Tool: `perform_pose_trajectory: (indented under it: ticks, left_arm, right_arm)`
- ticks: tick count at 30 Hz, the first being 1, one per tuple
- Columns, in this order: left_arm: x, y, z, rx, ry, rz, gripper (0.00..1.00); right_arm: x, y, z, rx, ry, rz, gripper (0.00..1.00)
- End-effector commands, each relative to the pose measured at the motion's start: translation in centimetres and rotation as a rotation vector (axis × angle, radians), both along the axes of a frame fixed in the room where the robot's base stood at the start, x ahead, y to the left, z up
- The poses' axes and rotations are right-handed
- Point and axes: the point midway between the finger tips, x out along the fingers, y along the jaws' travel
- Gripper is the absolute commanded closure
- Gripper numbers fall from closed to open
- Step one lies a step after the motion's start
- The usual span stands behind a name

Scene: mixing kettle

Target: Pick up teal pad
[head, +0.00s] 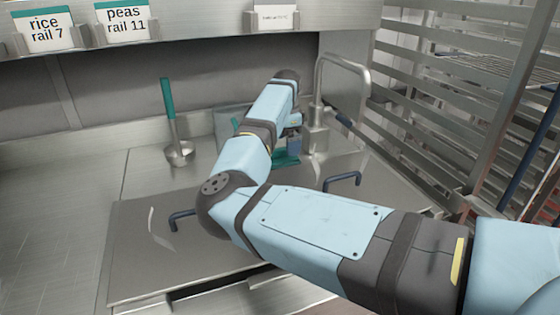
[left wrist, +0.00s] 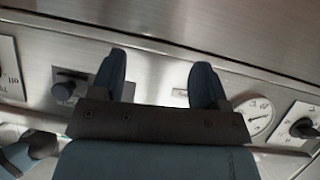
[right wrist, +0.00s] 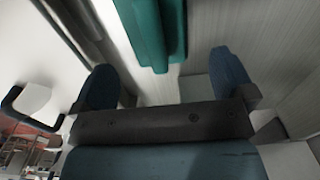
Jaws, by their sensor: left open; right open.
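The teal pad (head: 287,158) lies on the steel counter at the back, partly hidden behind my right arm in the head view. In the right wrist view a teal piece, which looks like the pad (right wrist: 158,32), hangs in from the top, just beyond and between the fingertips. My right gripper (right wrist: 165,82) is open with nothing between its fingers; in the head view it is mostly hidden by its own arm. My left gripper (left wrist: 160,80) is open and empty, facing a steel panel. It does not show in the head view.
A ladle with a teal handle (head: 168,100) stands left of my right arm. A steel faucet (head: 345,62) and wire racks (head: 450,90) are at the right. Dark handles (head: 343,181) rise from the counter lids. The left wrist view shows a gauge (left wrist: 254,115) and knobs.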

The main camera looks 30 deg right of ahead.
Motion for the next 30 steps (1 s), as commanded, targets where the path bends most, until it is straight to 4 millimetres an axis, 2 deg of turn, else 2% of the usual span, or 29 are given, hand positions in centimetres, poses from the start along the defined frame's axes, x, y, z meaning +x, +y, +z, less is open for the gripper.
perform_pose_trajectory:
  ticks: [1, 6, 14, 15, 21, 30]
  left_arm:
    - [0.0, 0.0, -0.4, -0.002, -0.002, 0.000, 0.32]
    - [0.1, -0.1, -0.3, -0.013, -0.012, -0.001, 0.32]
    - [0.3, -0.2, 0.4, -0.019, -0.024, -0.002, 0.32]
    - [0.3, -0.2, 0.4, -0.019, -0.023, -0.002, 0.32]
    - [0.2, -0.2, 0.2, -0.015, -0.020, -0.002, 0.32]
    - [0.2, -0.1, 0.2, -0.014, -0.018, -0.002, 0.32]
  right_arm:
    - [-0.1, 0.2, -1.1, 0.003, 0.002, 0.001, 0.00]
    - [-0.2, 0.5, -3.6, 0.002, 0.003, 0.000, 0.00]
    - [-0.2, 0.4, -4.2, 0.000, 0.001, 0.000, 0.00]
    - [-0.2, 0.4, -4.2, 0.000, 0.001, 0.000, 0.02]
    - [-0.2, 0.4, -4.2, 0.000, 0.001, 0.000, 0.48]
    - [-0.2, 0.4, -4.1, 0.000, 0.001, 0.000, 0.50]
